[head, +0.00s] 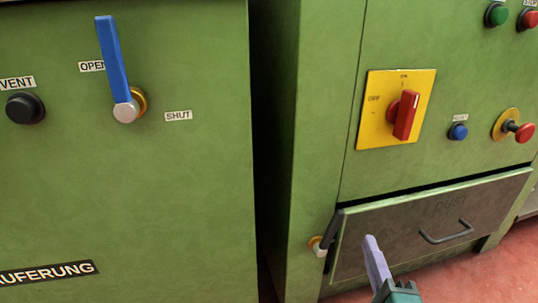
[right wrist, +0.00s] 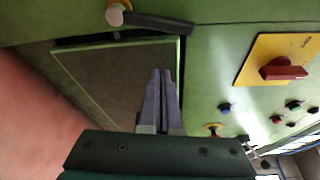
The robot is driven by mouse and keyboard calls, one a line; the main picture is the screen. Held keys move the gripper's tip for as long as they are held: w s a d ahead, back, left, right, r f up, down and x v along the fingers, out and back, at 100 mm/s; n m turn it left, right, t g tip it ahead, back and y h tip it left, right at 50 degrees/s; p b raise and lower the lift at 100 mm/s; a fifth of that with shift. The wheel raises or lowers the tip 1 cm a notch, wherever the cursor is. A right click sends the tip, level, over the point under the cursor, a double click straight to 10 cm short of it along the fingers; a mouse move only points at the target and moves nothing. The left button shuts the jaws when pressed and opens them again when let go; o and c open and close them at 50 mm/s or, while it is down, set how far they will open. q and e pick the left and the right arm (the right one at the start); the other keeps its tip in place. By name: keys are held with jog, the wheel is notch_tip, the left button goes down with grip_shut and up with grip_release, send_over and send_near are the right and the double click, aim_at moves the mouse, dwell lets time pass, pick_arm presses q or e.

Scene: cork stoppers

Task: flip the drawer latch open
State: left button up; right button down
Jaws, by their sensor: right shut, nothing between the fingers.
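The drawer latch (head: 330,230) is a dark bar on a round pale pivot with a yellow ring, at the left side of the grey drawer front (head: 385,240). In the head view the bar points up and slightly right from the pivot, close to the drawer's upper left corner. The right wrist view shows the latch (right wrist: 158,22) beyond my fingertips, apart from them. My right gripper (head: 370,239) is shut and empty, in front of the drawer, to the right of the latch. Its fingers (right wrist: 161,73) also show in the right wrist view. My left gripper is out of view.
The drawer has a dark handle (head: 447,233) at its right. Above it are a red rotary switch (head: 405,115) on a yellow plate, a blue button (head: 458,132) and a red knob (head: 524,132). A blue lever (head: 112,60) stands upright on the left cabinet. A dark gap separates the cabinets.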

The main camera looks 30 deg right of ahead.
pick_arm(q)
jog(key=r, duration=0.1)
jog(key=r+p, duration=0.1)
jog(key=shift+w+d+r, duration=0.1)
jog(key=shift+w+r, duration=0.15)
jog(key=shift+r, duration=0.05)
pick_arm(e)
jog(key=v, duration=0.6)
jog(key=shift+s+a+r, duration=0.15)
jog(key=shift+s+r, duration=0.1)
jog(key=shift+s, duration=0.1)
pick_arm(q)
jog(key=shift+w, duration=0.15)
pick_arm(e)
jog(key=shift+w, duration=0.15)
